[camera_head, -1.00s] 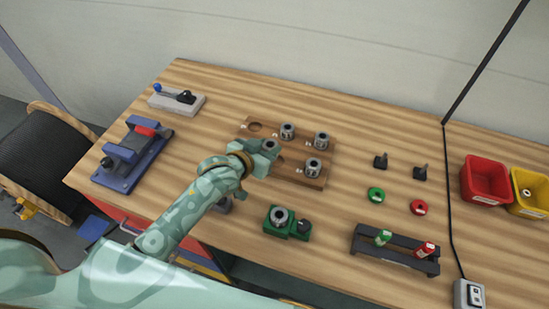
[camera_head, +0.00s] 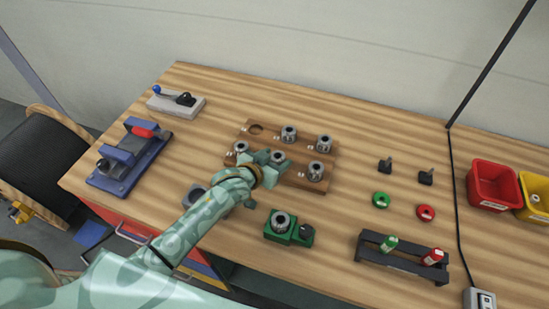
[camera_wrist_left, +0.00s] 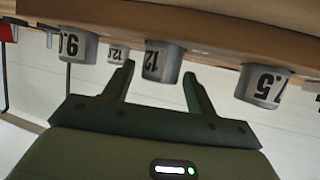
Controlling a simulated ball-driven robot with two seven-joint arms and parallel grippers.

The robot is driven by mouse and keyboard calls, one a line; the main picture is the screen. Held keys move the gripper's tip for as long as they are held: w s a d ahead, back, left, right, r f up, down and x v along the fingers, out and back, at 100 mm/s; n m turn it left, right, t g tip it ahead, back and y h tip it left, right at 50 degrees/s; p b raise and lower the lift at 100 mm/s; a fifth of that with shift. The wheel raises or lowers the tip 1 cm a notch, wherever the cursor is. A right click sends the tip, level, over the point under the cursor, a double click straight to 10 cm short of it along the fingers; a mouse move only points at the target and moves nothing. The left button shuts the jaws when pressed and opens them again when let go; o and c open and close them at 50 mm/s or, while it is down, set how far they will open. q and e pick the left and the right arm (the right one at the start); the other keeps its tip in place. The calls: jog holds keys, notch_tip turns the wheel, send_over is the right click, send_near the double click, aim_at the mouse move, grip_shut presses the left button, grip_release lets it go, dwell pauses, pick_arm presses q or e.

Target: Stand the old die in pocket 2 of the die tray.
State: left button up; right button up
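The wooden die tray (camera_head: 298,181) has two rows of pockets, most holding grey ring-shaped dies. The back-left pocket (camera_head: 256,128) is empty. In the front row stand a left die (camera_head: 240,147), a middle die (camera_head: 277,157) and a right die (camera_head: 316,170). My left gripper (camera_head: 271,157) is at the middle die. In the left wrist view, whose picture is upside down, a die marked 12 (camera_wrist_left: 160,62) stands between the open fingertips (camera_wrist_left: 159,76), with gaps visible beside it. I cannot tell which die is the old one; pocket numbers are too small. My right gripper is not in view.
A green fixture (camera_head: 301,236) holding a grey ring stands in front of the tray. A black rack (camera_head: 400,262), green and red rings, and red (camera_head: 492,184) and yellow bins are to the right. A blue fixture (camera_head: 131,157) is at left. Table behind the tray is clear.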

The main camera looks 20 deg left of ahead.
pick_arm(q)
jog(key=shift+s+r, duration=0.15)
jog(key=shift+r, duration=0.05)
jog(key=p+v, duration=0.3)
jog(key=v, duration=0.8)
jog(key=shift+s, duration=0.35)
jog(key=shift+a+r, duration=0.1)
jog(key=shift+a, duration=0.05)
dwell(0.4)
